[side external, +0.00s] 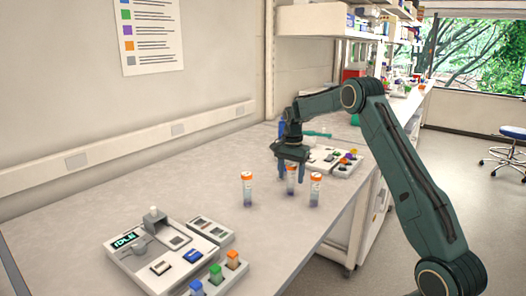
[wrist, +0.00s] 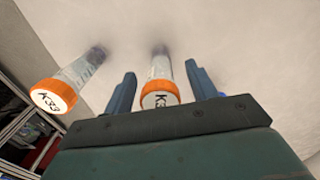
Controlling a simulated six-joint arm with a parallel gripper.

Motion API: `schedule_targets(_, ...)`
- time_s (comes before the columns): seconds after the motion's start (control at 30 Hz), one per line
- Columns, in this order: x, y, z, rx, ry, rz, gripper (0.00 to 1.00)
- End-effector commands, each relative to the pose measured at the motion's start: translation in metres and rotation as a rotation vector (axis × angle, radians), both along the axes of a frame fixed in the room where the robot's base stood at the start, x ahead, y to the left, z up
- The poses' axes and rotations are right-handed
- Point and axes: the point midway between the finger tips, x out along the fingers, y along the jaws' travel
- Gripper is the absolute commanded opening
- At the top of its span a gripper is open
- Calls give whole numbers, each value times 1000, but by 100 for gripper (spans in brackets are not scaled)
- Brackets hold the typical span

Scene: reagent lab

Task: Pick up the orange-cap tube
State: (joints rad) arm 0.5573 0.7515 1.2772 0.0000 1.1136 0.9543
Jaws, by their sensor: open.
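Three upright clear tubes with orange caps stand on the bench in the side external view: a left one (side external: 248,190), a middle one (side external: 291,184) and a right one (side external: 315,190). My gripper (side external: 291,178) points down at the middle tube. In the wrist view my gripper (wrist: 161,72) is open, with one tube (wrist: 160,68) between its fingers and gaps on both sides. That tube's cap is partly hidden by the gripper body. A second orange-cap tube (wrist: 73,75), its cap marked "K33", stands left of the fingers. The third tube is not clearly visible there.
A grey device (side external: 150,255) with a lit display stands at the front left, beside a rack with blue, green and orange caps (side external: 216,272). A white tray with coloured items (side external: 340,165) lies behind the tubes. The bench left of the tubes is clear.

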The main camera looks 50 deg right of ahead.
Motion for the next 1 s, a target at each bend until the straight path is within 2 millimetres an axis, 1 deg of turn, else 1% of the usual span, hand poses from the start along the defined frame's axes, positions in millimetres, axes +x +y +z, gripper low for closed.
schedule_targets(0.23, 0, 0, 0, 0, -1, 0, 57)
schedule_targets(0.37, 0, 0, 1, 0, -1, 0, 32)
schedule_targets(0.4, 0, 0, 1, 0, -1, 0, 24)
schedule_targets(0.47, 0, 0, 1, -1, -1, 0, 12)
schedule_targets(0.5, 0, 0, 1, -1, -1, 0, 10)
schedule_targets(0.83, 0, 0, 2, -1, -1, 0, 10)
schedule_targets(1.0, 1, 0, 11, -2, -3, 0, 10)
